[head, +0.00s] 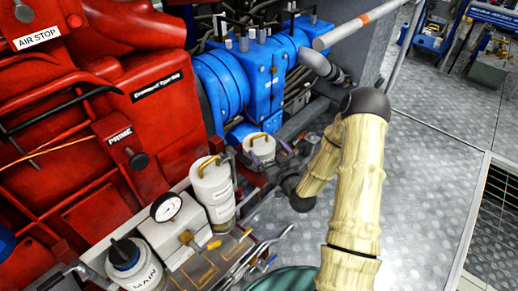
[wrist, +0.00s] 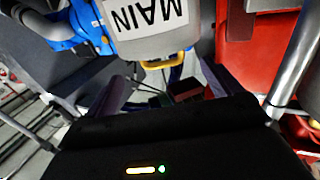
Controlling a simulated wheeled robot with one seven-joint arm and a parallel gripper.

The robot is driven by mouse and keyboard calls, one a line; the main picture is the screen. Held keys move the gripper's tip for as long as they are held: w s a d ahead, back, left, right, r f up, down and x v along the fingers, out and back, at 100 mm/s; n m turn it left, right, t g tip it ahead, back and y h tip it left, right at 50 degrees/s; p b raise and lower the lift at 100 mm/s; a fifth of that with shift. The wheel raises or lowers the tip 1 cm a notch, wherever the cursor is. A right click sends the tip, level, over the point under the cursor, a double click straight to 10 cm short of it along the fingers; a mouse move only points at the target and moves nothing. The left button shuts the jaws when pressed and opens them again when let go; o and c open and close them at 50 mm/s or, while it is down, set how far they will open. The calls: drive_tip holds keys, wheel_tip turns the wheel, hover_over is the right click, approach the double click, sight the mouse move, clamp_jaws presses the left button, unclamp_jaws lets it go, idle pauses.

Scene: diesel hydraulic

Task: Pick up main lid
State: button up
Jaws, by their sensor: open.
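In the wrist view a white canister marked MAIN (wrist: 150,18) shows upside down at the top. The main lid, with a yellow handle (wrist: 165,63), is at its lower edge in the picture. My gripper (wrist: 165,88) is open, its dark fingers apart and empty, with the handle beyond the gap between them.
Another container marked MAIN (head: 135,268), with a black knob, stands at the lower left beside a pressure gauge (head: 166,207). A red engine (head: 100,100) fills the left and a blue pump (head: 250,80) stands behind. Metal levers (head: 255,255) lie in front. Open chequered floor (head: 430,160) is at the right.

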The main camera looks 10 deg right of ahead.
sight(257, 140)
drive_tip(key=shift+x, duration=1.85)
drive_tip(key=shift+x, duration=2.6)
drive_tip(key=shift+a+r, duration=0.1)
drive_tip(key=shift+r, duration=0.05)
drive_tip(key=c, duration=1.6)
wheel_tip(257, 140, up, 10)
drive_tip(key=shift+p, duration=0.65)
drive_tip(key=shift+r, duration=0.15)
